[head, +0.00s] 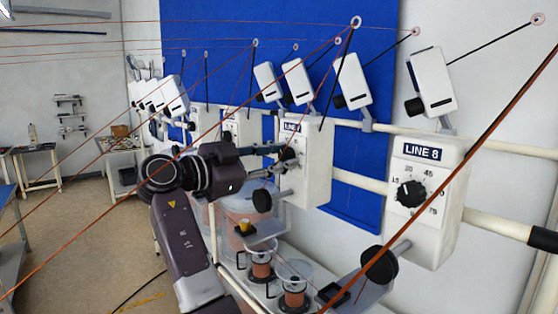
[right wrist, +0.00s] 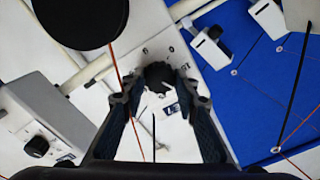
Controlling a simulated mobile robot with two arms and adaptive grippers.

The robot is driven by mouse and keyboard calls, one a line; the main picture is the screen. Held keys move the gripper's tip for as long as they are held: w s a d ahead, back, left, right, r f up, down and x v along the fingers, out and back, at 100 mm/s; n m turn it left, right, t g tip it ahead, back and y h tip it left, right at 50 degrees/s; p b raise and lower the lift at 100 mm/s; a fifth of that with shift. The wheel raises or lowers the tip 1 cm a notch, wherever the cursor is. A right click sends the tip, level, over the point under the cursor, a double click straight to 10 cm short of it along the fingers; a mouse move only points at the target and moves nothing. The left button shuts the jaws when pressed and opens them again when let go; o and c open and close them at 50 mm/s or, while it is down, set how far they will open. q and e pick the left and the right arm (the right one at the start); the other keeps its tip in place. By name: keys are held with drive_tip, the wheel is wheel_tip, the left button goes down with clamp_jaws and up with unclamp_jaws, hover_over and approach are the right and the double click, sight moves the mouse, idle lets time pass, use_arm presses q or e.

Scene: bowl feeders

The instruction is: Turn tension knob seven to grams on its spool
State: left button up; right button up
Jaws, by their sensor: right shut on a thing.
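The white box labelled LINE 7 (head: 318,150) hangs on the rail in the middle of the head view. Its dark tension knob (head: 289,155) is on the front face, partly hidden by my right gripper (head: 274,160). In the right wrist view the black knob (right wrist: 158,75) lies between the two fingertips of my right gripper (right wrist: 158,92), which is shut on it. The knob's setting cannot be read. Spools with copper-coloured thread (head: 261,266) stand below; any grams figure is too small to read. My left gripper is not in view.
The LINE 8 box (head: 422,180), with its own knob (head: 410,193), is to the right. A black disc (head: 380,266) sticks out below it. Copper-coloured threads cross the space around my arm. A blue panel (head: 230,60) covers the wall behind.

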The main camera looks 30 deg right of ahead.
drive_tip(key=shift+n+b, duration=0.5)
drive_tip(key=shift+n, duration=0.2)
drive_tip(key=n+b, duration=0.1)
drive_tip(key=n, duration=0.1)
drive_tip(key=shift+n, duration=0.3)
drive_tip(key=n+b, duration=0.1)
drive_tip(key=n, duration=0.3)
drive_tip(key=shift+r+n+b, duration=0.1)
drive_tip(key=shift+n+b, duration=0.2)
drive_tip(key=shift+n, duration=0.1)
drive_tip(key=o, duration=1)
drive_tip(key=shift+d, duration=0.1)
drive_tip(key=shift+c, duration=0.2)
drive_tip(key=shift+o, duration=0.9)
drive_tip(key=shift+d, duration=0.1)
drive_tip(key=shift+a, duration=0.3)
drive_tip(key=a, duration=1.1)
drive_tip(key=shift+s+a, duration=0.2)
drive_tip(key=shift+s, duration=0.2)
